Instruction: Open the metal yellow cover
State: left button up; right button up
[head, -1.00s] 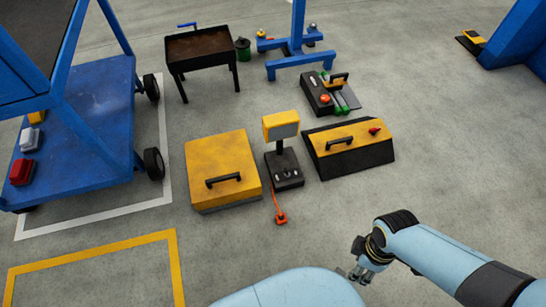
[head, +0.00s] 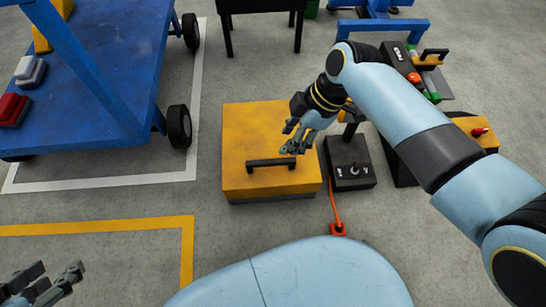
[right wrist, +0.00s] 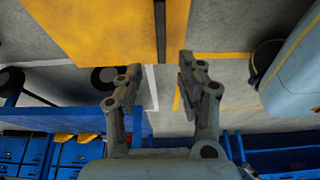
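The yellow metal cover (head: 245,128) lies shut, as a square lid on a low grey base, in the middle of the head view. Its black bar handle (head: 262,163) runs along the near side. My right gripper (head: 290,140) is above the cover near the handle's right end, open and empty. In the right wrist view, the cover (right wrist: 90,28) fills the upper left, with a dark bar, probably the handle (right wrist: 160,30), beyond the gap between the open fingers (right wrist: 158,75). My left gripper (head: 58,272) is open and empty at the lower left, partly cut off.
A black control box (head: 348,165) with an orange cable (head: 335,205) stands right of the cover. A second yellow-topped black box (head: 475,130) is partly behind my right arm. A blue cart (head: 90,80) with black wheels stands left. The floor in front of the cover is clear.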

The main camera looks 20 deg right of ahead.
aim_at(272, 161)
jog(key=b+x, duration=0.1)
jog(key=x, duration=0.2)
jog(key=shift+s+f+b, duration=0.1)
jog(key=shift+s+b, duration=0.05)
jog(key=shift+b, duration=0.2)
jog(key=shift+b+x, duration=0.5)
jog(key=shift+x, duration=0.25)
jog(key=b+x, duration=0.2)
jog(key=x, duration=0.1)
jog(key=shift+f, duration=0.1)
jog(key=shift+b+x, duration=0.75)
jog(key=shift+x, duration=0.25)
pick_arm(q)
jog(key=w+d+r+m+t+h, duration=0.1)
jog(key=w+d+r+t+h, duration=0.1)
jog(key=w+r+t, duration=0.6)
notch_tip(272, 161, up, 4)
jog(key=t, duration=0.4)
jog(key=shift+w+d+m+t, duration=0.15)
jog(key=shift+w+m+t, duration=0.15)
jog(key=shift+w+m, duration=0.1)
pick_arm(e)
jog(key=shift+c, duration=0.3)
grip_shut()
